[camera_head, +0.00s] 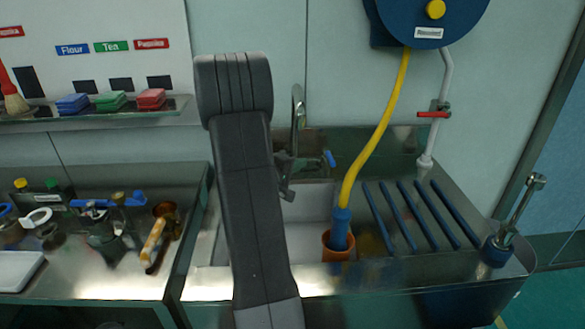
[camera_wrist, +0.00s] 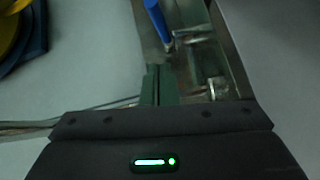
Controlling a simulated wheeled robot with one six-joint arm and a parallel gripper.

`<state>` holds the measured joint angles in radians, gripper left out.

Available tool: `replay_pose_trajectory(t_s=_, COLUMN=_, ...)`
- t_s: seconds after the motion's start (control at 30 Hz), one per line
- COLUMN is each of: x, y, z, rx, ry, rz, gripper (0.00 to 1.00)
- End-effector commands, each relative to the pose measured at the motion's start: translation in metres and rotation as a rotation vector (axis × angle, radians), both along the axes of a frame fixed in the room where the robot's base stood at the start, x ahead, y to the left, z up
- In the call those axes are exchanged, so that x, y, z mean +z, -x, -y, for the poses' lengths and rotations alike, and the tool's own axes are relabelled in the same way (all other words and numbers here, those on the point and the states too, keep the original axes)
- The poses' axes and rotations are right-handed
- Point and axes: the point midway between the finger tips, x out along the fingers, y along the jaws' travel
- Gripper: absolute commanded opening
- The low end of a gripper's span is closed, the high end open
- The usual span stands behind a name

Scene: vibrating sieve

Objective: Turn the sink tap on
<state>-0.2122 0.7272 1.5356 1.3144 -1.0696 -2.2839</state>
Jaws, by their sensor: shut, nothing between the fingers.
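The sink tap (camera_head: 298,106) stands at the back of the sink in the head view, a curved metal spout with a blue lever (camera_head: 330,158) to its right. In the wrist view the blue lever (camera_wrist: 156,20) slants in from the top, with metal tap parts (camera_wrist: 186,45) beside it. My gripper (camera_wrist: 158,70) is shut and empty, its dark green fingertips just below the lever's lower end. I cannot tell whether they touch. In the head view my arm hides part of the sink and most of the gripper.
A yellow hose (camera_head: 375,135) runs from a blue reel (camera_head: 430,15) down into an orange cup (camera_head: 338,250) at the sink's front. Blue bars (camera_head: 425,215) lie on the drainboard at right. A cluttered metal counter (camera_head: 110,285) stands at left. A red-handled valve (camera_head: 433,114) is on the wall.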

Motion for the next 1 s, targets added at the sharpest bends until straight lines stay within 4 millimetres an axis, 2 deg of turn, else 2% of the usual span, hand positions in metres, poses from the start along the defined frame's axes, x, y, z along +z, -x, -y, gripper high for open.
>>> replay_pose_trajectory(t_s=0.2, x=-0.007, y=-0.029, z=0.035, rx=-0.004, ry=0.000, rz=-0.001, gripper=0.00)
replay_pose_trajectory(t_s=0.4, x=-0.012, y=-0.026, z=0.061, rx=-0.002, ry=0.000, rz=0.000, gripper=0.00)
replay_pose_trajectory(t_s=0.57, x=-0.013, y=-0.026, z=0.068, rx=0.001, ry=0.000, rz=-0.001, gripper=0.00)
replay_pose_trajectory(t_s=1.0, x=-0.013, y=-0.025, z=0.071, rx=0.004, ry=0.000, rz=-0.001, gripper=0.00)
